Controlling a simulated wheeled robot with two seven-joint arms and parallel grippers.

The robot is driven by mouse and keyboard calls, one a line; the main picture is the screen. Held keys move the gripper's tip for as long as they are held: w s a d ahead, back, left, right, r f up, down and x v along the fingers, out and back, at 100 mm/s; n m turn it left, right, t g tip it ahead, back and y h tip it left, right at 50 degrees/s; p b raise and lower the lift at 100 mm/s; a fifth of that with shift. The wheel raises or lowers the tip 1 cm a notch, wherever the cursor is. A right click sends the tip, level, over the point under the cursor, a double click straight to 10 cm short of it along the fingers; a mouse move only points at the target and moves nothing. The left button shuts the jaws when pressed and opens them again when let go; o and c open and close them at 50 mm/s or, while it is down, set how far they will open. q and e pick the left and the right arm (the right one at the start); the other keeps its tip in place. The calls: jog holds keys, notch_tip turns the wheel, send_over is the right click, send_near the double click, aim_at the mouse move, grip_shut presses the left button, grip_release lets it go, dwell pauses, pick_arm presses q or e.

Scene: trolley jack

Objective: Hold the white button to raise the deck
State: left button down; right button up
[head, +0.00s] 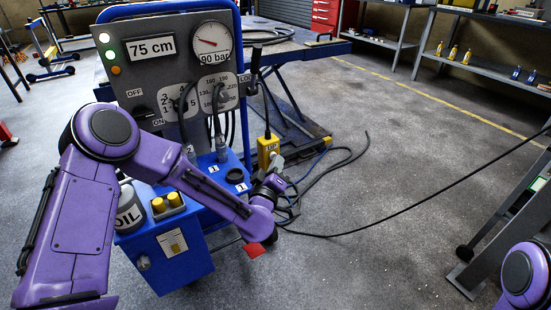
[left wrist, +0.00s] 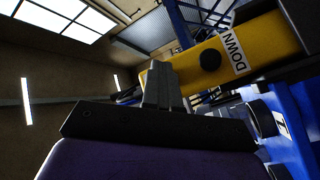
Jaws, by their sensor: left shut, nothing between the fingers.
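The yellow pendant (head: 268,147) hangs on a black cable right of the blue cart. In the left wrist view the pendant (left wrist: 225,52) shows a black button beside a "DOWN" label. I cannot make out the white button. My left gripper (head: 276,160) is at the pendant's lower front in the head view. In the left wrist view its shut fingers (left wrist: 163,75) reach the pendant's left end; whether they touch it I cannot tell. The deck (head: 285,38) is the top of the blue lift behind. The display (head: 151,46) reads 75 cm. My right gripper is out of view.
The blue cart (head: 185,275) carries a grey panel with a gauge (head: 211,41) reading about 90 bar and a lit green lamp (head: 104,38). Black cables (head: 335,228) lie on the floor to the right, which is otherwise mostly clear.

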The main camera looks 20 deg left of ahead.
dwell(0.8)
pick_arm(q)
jog(key=shift+s+d, duration=0.6)
jog(key=shift+d, duration=0.15)
jog(key=shift+s+d+b, duration=0.3)
jog(key=shift+s+d, duration=0.5)
jog(key=shift+d, duration=0.2)
jog(key=shift+s+d+b, duration=0.3)
jog(key=shift+s+d, duration=0.45)
jog(key=shift+d, duration=0.25)
dwell(0.5)
